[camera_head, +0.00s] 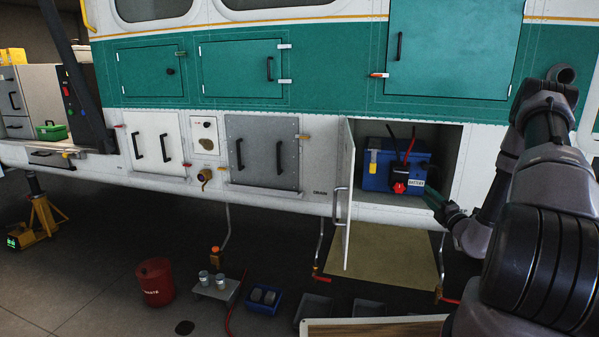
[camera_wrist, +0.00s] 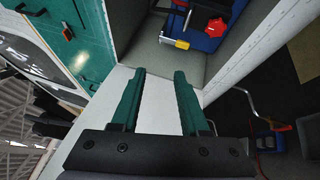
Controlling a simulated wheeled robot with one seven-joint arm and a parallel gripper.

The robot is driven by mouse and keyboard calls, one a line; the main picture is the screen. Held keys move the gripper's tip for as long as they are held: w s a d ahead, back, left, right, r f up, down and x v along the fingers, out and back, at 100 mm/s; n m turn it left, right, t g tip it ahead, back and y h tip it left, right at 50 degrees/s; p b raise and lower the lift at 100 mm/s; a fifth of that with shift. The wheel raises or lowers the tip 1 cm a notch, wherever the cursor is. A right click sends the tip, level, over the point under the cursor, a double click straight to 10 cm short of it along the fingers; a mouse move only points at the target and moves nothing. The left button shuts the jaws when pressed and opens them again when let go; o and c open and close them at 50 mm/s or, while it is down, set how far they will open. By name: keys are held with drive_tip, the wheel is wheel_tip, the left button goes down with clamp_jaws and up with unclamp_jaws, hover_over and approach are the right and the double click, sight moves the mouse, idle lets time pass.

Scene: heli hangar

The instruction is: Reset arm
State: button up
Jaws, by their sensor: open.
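My arm reaches in from the right in the head view. My gripper (camera_head: 432,196) is at the right edge of an open compartment in the helicopter's white lower side. In the wrist view my gripper (camera_wrist: 158,78) shows two green fingers spread apart, with nothing between them. A blue battery box (camera_head: 391,172) with a red knob (camera_head: 399,188) stands inside the compartment, to the left of the fingers. It shows at the top of the wrist view (camera_wrist: 204,40), beyond the fingertips. I cannot see any contact between fingers and box.
The compartment's white door (camera_head: 346,200) stands open at its left side. Below on the floor are a red bucket (camera_head: 155,282), a blue bin (camera_head: 264,299) and a small cart (camera_head: 216,290). A yellow jack (camera_head: 38,222) stands far left. A wooden-edged board (camera_head: 375,329) is at the bottom.

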drive_tip(key=s+a+r+n+g+y, duration=0.3)
drive_tip(key=a+r+n+g+y, duration=0.55)
drive_tip(key=a+r+n, duration=0.6)
drive_tip(key=s+a+r+n+g, duration=0.7)
drive_tip(key=s+a+r+n, duration=0.2)
drive_tip(key=s+a+n, duration=0.15)
drive_tip(key=s+a+r+n+g+h, duration=0.1)
drive_tip(key=s+r+n+h, duration=0.15)
drive_tip(key=s+n, duration=0.4)
drive_tip(key=s+r+n+g+h, duration=0.1)
drive_tip(key=s+r+n+h, duration=0.15)
drive_tip(key=s+n, duration=0.35)
drive_tip(key=s+d+r+n+t+h, duration=0.5)
drive_tip(key=s+d+n+h, duration=0.1)
drive_tip(key=s+n, duration=0.2)
drive_tip(key=shift+s+d+r, duration=0.15)
drive_tip(key=shift+s, duration=0.5)
